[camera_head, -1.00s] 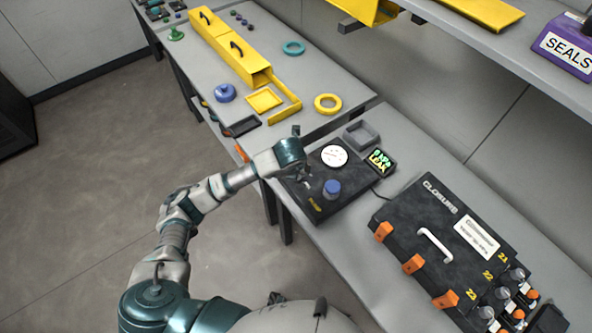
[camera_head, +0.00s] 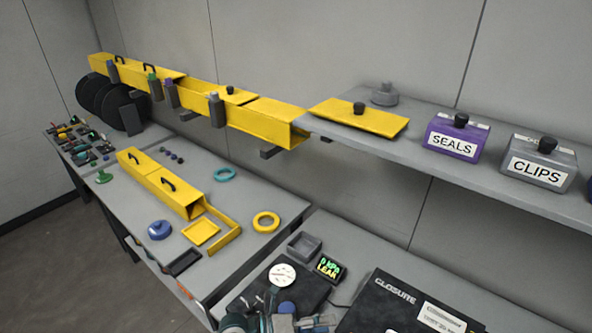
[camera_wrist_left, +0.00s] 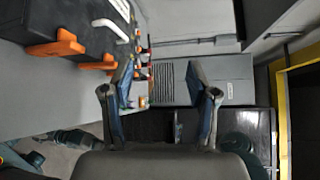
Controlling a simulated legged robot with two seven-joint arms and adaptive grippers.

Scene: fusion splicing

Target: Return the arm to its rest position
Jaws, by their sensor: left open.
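My left gripper (camera_head: 264,304) shows only in part at the bottom edge of the head view, over the near side of the black leak-test unit (camera_head: 312,291). In the left wrist view its two fingers (camera_wrist_left: 165,92) stand wide apart with nothing between them. The rest of the left arm is mostly below the head view. My right gripper does not show in either view.
The black closure case (camera_head: 385,300) stands right of the leak-test unit; its orange latches (camera_wrist_left: 57,46) show in the wrist view. A shelf (camera_head: 465,182) holds the purple SEALS box (camera_head: 453,142) and grey CLIPS box (camera_head: 540,166).

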